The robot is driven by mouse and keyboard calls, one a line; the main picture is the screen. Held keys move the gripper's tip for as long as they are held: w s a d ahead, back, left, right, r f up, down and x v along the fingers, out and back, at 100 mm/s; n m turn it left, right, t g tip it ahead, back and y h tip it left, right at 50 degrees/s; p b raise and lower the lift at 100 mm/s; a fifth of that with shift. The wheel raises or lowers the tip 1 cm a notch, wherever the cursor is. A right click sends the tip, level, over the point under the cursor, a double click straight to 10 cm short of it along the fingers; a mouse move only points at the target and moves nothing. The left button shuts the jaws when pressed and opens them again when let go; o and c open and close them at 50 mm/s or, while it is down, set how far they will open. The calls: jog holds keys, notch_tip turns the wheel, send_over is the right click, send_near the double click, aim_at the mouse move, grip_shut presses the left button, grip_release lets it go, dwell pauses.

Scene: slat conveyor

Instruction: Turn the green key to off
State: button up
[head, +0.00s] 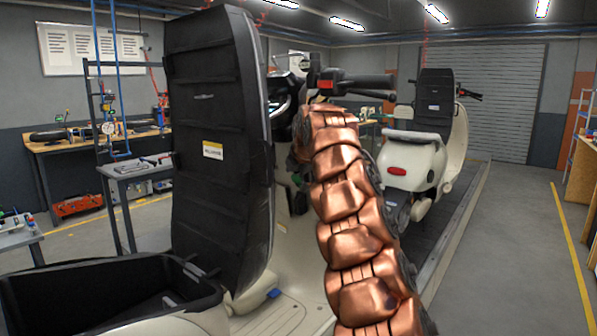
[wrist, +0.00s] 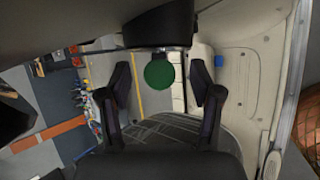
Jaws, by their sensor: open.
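The green key (wrist: 159,74) shows in the wrist view as a round green head below a dark lock part at the upper middle. My gripper (wrist: 160,88) is open, with one dark finger on each side of the key and a clear gap on both sides. In the head view my copper arm reaches toward the front of the cream scooter (head: 290,290), below its handlebar (head: 355,82). My gripper and most of the lock area are hidden there behind my arm. I cannot tell which position the key points to.
A tall black padded panel (head: 215,150) stands left of my arm. An open black bin (head: 110,295) is at the lower left. A second cream scooter (head: 415,160) stands on the slat conveyor (head: 462,215) behind. The floor at right is clear.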

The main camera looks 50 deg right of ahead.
jog(key=shift+c, duration=0.3)
jog(key=c, duration=1)
jog(key=o, duration=0.5)
jog(key=shift+c, duration=0.2)
jog(key=c, duration=0.4)
jog(key=shift+r+p, duration=0.1)
jog(key=shift+p, duration=0.25)
jog(key=shift+c, duration=0.2)
jog(key=shift+w+g+p, duration=0.1)
jog(key=shift+g+p, duration=0.2)
jog(key=shift+p, duration=0.45)
jog(key=shift+a+n+g+p, duration=0.1)
jog(key=shift+n+g+p, duration=0.55)
jog(key=shift+p, duration=1.65)
jog(key=shift+g, duration=0.25)
